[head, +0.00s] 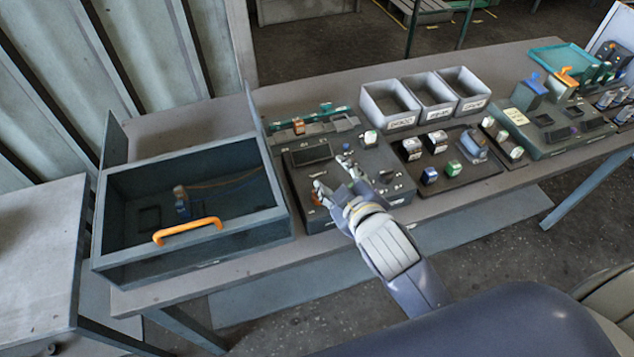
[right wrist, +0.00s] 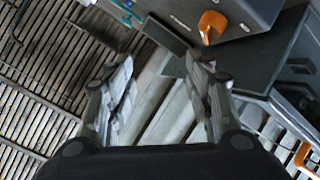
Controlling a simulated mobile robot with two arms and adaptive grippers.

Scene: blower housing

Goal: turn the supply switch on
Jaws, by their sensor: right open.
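My right gripper (head: 332,176) is over the dark control panel (head: 318,222) in the middle of the bench, its fingers spread and nothing between them. The right wrist view also shows the open gripper (right wrist: 164,80), with a wide gap between its fingers. Small knobs or switches (head: 386,176) sit on the panel just right of the gripper. They are too small to tell which is the supply switch, and the hand hides part of the panel. An open dark housing (head: 276,213) with an orange handle (head: 188,231) stands left of the panel. My left gripper is not in view.
A small blue-and-brown part (head: 181,203) is inside the housing. Three grey bins (head: 390,122) stand behind the panel. A dark tray (head: 487,178) with several small blocks lies to its right. Another panel with an orange lever (head: 567,76) is at the far right.

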